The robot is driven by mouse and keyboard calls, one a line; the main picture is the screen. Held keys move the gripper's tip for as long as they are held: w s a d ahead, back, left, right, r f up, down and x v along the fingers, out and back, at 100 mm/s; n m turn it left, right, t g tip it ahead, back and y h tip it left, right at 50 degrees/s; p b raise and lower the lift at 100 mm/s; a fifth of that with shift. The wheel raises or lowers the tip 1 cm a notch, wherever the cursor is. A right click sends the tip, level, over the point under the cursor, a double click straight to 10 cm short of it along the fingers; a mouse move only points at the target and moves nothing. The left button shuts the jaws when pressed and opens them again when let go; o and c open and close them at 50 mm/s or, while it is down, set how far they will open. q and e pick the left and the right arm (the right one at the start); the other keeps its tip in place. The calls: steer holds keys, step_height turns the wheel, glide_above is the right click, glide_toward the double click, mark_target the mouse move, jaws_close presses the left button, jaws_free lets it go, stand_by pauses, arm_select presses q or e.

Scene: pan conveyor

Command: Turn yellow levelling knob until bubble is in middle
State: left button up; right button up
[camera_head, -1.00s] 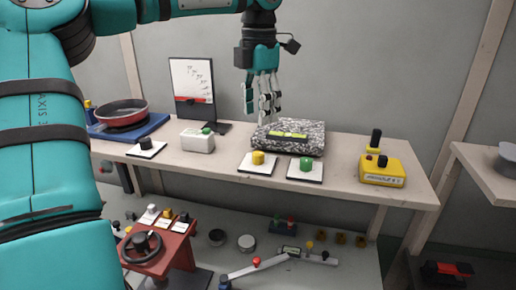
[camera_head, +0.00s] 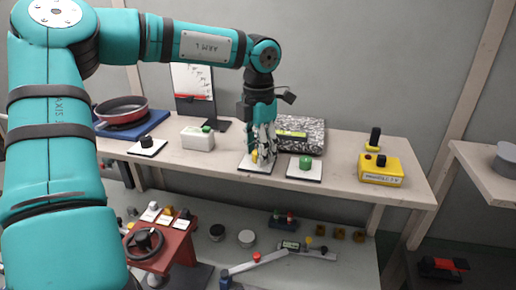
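The yellow levelling knob (camera_head: 254,157) stands on a white square plate (camera_head: 256,168) near the table's front edge. My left gripper (camera_head: 262,156) points down over it with its fingers around or just in front of it, partly hiding it. I cannot tell whether the fingers touch or grip the knob. A speckled stone block (camera_head: 312,138) behind it carries a yellow-green level (camera_head: 292,134), its left part hidden by my gripper. The bubble is too small to make out. My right gripper is not in view.
A green knob (camera_head: 305,162) on its own plate stands close to the right. A white box with a green button (camera_head: 197,139) and a black knob (camera_head: 146,141) are to the left. A yellow control box (camera_head: 380,170) stands at the right.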

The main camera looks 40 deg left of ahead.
arm_select(q)
jaws_close()
steer(key=shift+f+n+b, duration=0.3)
steer(key=shift+n+b, duration=0.6)
steer(key=shift+b, duration=0.35)
steer(key=shift+r+n+b, duration=0.2)
steer(key=shift+n+b, duration=0.2)
steer(key=shift+n, duration=0.3)
steer(key=shift+r, duration=0.1)
steer(key=shift+o, duration=1)
jaws_free()
steer(key=shift+r, duration=0.1)
step_height(320, 180, up, 12)
